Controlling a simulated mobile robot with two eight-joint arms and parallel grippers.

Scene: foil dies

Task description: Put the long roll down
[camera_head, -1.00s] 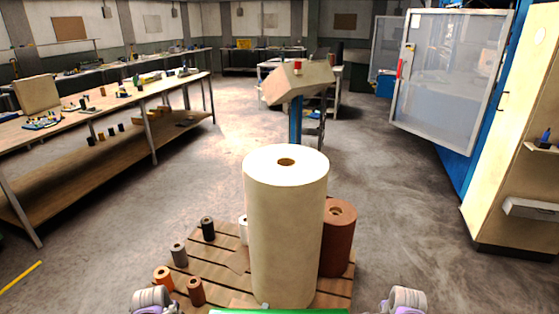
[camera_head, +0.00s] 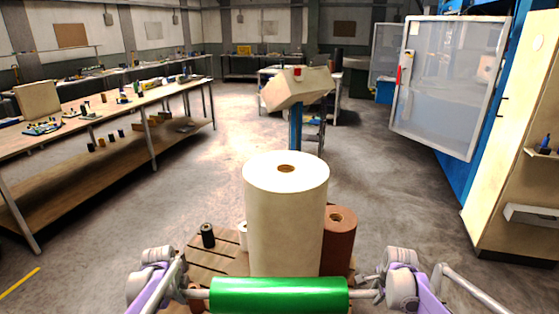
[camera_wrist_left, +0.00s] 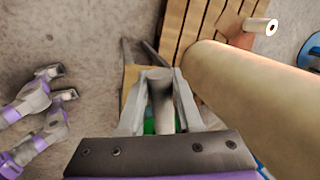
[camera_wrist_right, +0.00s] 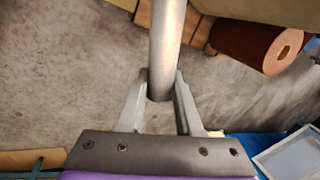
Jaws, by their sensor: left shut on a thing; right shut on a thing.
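The long roll (camera_head: 279,294) is green with a thin grey shaft end at each side. It lies level across the bottom of the head view, in front of a tall cream roll. My left gripper (camera_head: 190,294) is shut on its left shaft end, and that grey shaft (camera_wrist_left: 161,95) shows between the fingers in the left wrist view. My right gripper (camera_head: 374,288) is shut on the right shaft end, and this shaft (camera_wrist_right: 166,50) shows between the fingers in the right wrist view. What lies directly under the green roll is hidden.
The tall cream roll (camera_head: 286,225) stands on a slatted wooden pallet (camera_head: 212,262) with a brown roll (camera_head: 339,240) and a small dark roll (camera_head: 208,235). A long workbench (camera_head: 110,105) runs along the left. An open-doored machine (camera_head: 448,90) stands at right.

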